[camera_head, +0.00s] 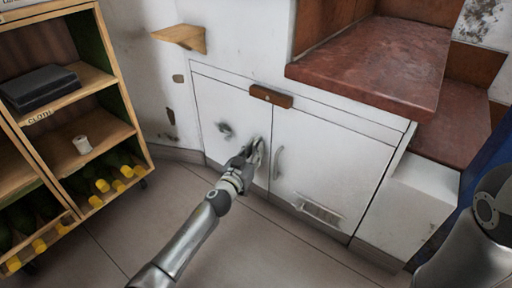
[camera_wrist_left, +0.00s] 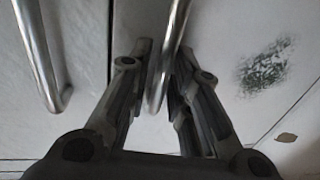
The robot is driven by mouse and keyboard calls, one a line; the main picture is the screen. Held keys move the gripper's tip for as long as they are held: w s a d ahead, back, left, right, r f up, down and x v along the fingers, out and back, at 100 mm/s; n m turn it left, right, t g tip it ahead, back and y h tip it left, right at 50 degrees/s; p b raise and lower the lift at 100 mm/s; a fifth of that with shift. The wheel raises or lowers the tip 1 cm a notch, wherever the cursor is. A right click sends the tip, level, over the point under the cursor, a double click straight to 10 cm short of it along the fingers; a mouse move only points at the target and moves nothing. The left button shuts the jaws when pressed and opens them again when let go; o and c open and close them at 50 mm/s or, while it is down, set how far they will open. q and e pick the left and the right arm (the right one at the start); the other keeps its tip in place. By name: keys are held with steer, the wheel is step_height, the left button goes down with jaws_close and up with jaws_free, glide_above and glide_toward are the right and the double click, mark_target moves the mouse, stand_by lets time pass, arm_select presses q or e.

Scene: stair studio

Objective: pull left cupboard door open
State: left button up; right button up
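The left cupboard door (camera_head: 222,115) is white with a dark scuff and looks closed, flush with the right door (camera_head: 325,165). My left gripper (camera_head: 255,152) is at this door's right edge, covering most of its handle in the head view. In the left wrist view the metal bar handle (camera_wrist_left: 165,75) runs between the two fingers of my left gripper (camera_wrist_left: 163,60). The fingers are drawn in close and look shut on the bar, though contact on both sides is hard to see. My right gripper is out of view.
The right door's curved handle (camera_head: 277,162) is close beside my left gripper; it also shows in the wrist view (camera_wrist_left: 45,60). A wooden shelf unit (camera_head: 110,80) with bottles stands at the left. A red-brown step (camera_head: 370,60) overhangs the cupboard. The floor (camera_head: 120,225) in front is clear.

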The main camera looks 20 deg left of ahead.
arm_select(q)
jaws_close()
stand_by(0.3)
